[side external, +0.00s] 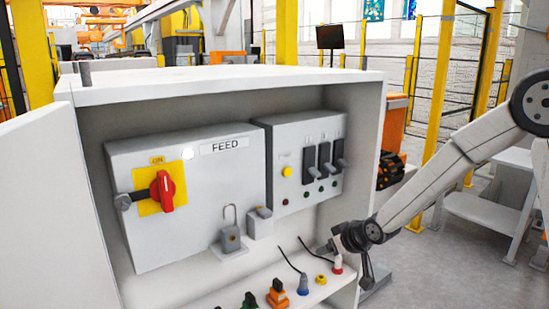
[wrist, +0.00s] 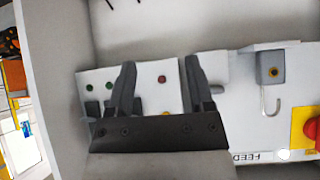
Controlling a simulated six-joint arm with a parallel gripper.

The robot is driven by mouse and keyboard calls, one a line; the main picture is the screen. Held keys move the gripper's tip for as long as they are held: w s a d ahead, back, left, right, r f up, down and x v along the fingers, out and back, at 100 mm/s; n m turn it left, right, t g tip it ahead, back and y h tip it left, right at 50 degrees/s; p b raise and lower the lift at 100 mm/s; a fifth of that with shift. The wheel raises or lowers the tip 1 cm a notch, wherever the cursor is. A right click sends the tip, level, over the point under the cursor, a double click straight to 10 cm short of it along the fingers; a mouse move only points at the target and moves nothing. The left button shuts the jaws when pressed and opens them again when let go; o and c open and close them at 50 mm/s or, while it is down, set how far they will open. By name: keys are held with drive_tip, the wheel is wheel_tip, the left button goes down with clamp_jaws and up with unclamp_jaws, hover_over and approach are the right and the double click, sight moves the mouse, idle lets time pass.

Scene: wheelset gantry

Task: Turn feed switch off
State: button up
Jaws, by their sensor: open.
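The feed switch (side external: 163,190) is a red rotary handle on a yellow plate, on the front of the grey box at the left inside the cabinet. "ON" is printed above it, and the handle stands roughly upright. In the wrist view, which is upside down, part of the red handle (wrist: 312,129) shows at the right edge, cut off. A FEED label (side external: 224,146) is on the same box. My gripper (side external: 326,247) is at the cabinet's lower right, well away from the switch. In the wrist view my gripper (wrist: 160,72) has its fingers apart, with nothing between them.
A padlock (side external: 230,238) with its shackle up stands below the FEED label. A right-hand panel (side external: 308,160) carries several dark levers and lights. Coloured plugs, including an orange one (side external: 277,296), line the bottom ledge. The cabinet's right wall (side external: 368,160) stands near my arm.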

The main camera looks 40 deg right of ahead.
drive_tip(key=s+a+m+g, duration=0.1)
drive_tip(key=s+a+g, duration=0.1)
drive_tip(key=s+a, duration=0.3)
drive_tip(key=m+t, duration=1.1)
drive_tip(key=m, duration=2.3)
approach(166, 184)
drive_tip(key=w, duration=0.3)
drive_tip(key=shift+w+d, duration=0.1)
drive_tip(key=shift+w, duration=0.1)
drive_tip(key=shift+w, duration=0.1)
drive_tip(key=shift+w, duration=3.8)
